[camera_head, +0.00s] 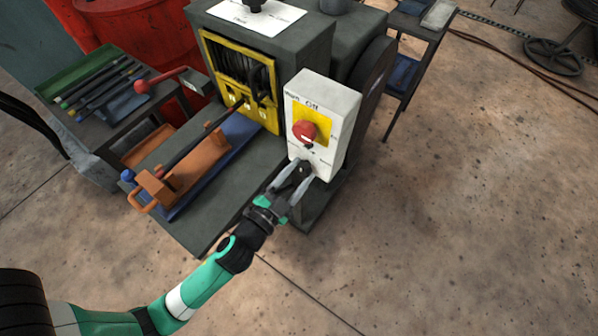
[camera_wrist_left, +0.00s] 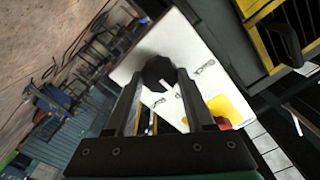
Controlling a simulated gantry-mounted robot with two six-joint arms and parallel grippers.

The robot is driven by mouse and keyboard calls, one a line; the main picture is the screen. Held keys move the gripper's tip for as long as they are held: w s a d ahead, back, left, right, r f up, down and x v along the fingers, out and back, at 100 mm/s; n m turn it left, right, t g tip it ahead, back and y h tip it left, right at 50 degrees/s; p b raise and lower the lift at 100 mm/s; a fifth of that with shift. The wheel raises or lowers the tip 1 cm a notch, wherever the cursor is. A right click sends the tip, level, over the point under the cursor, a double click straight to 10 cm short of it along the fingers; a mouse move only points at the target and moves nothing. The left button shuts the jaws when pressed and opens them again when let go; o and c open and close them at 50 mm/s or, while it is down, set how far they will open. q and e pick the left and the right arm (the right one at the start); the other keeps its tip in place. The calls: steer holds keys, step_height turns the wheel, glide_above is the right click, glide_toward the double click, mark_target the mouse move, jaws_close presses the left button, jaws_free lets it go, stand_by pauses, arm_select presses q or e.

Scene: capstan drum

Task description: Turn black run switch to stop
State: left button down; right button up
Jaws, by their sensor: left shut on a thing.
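The black run switch (camera_wrist_left: 158,72) is a round dark knob with a white pointer mark, low on the front of a white control box (camera_head: 334,98). My left gripper (camera_head: 302,170) is at the lower part of that box, its two fingers on either side of the knob and shut on it. In the left wrist view the fingers (camera_wrist_left: 162,95) reach up to the knob, which shows between and beyond their tips. My right gripper is in neither view.
A red knob (camera_head: 304,131) on a yellow plate sits just above on the same box. The grey machine (camera_head: 262,40) stands behind it. An orange slide (camera_head: 185,168) lies on the bench to the left. The floor (camera_head: 450,200) at right is clear.

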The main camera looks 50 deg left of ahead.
arm_select(q)
steer(key=shift+c, duration=1.3)
jaws_free()
steer(key=b+v, duration=0.4)
steer(key=v, duration=0.7)
steer(key=shift+s, duration=0.3)
